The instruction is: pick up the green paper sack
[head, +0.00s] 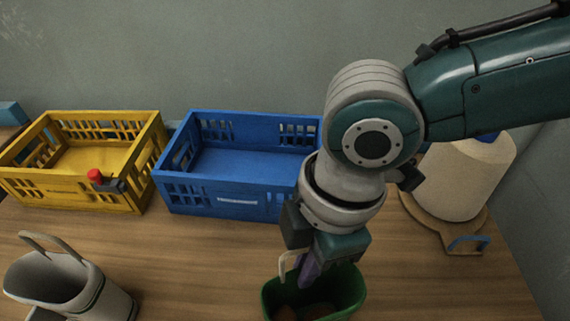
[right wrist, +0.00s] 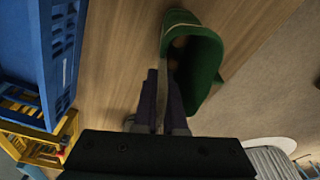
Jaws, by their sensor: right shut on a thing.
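The green paper sack (head: 348,290) stands open at the bottom centre-right of the head view, with brown round things inside. A pale strap handle shows at its left rim. My right gripper (head: 310,270) points down at the sack's mouth, its purple fingers shut on the sack at the rim or handle; which of the two I cannot tell. In the right wrist view the fingers (right wrist: 164,95) meet the near edge of the sack (right wrist: 207,62). The sack's base is cut off in the head view. My left gripper is not in view.
A blue crate (head: 238,202) and a yellow crate (head: 80,194) stand along the wall; a red-topped thing (head: 95,176) is at the yellow one's rim. A white sack (head: 105,302) is at bottom left. A large cream container (head: 465,180) stands at right. Wooden tabletop between is clear.

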